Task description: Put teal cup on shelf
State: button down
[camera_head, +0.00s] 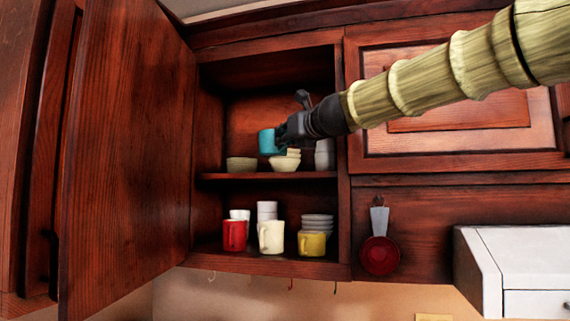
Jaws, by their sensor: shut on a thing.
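The teal cup (267,142) is in the open cabinet, in front of the back panel and above the upper shelf (215,176). My gripper (284,138) is shut on the teal cup at its right side. My arm comes in from the upper right. The cup looks upright and its base appears a little above the shelf, close to the bowls. The gripper hides part of the cup's right side.
Bowls (241,164) and a small bowl stack (285,163) stand on the upper shelf, with grey cups (325,154) at right. Below are a red mug (234,235), cream mug (271,237) and yellow mug (311,243). The open door (125,150) stands left; the closed door (460,124) is right.

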aim_at(285, 155)
jog(key=w+p, duration=0.1)
jog(key=w, duration=0.2)
jog(key=w+p, duration=0.1)
jog(key=w, duration=0.2)
jog(key=w+p, duration=0.1)
jog(key=w, duration=0.2)
jog(key=shift+w+d+f, duration=0.2)
jog(key=shift+d, duration=0.05)
jog(key=shift+f+p, duration=0.5)
jog(key=shift+f, duration=0.55)
jog(key=shift+w+d+f, duration=0.15)
jog(key=shift+f, duration=0.6)
jog(key=shift+a, duration=0.2)
jog(key=shift+f, duration=0.1)
jog(key=c, duration=1.5)
grip_release()
jog(key=shift+d+f, duration=0.1)
jog(key=shift+d, duration=0.05)
jog(key=shift+c, duration=0.2)
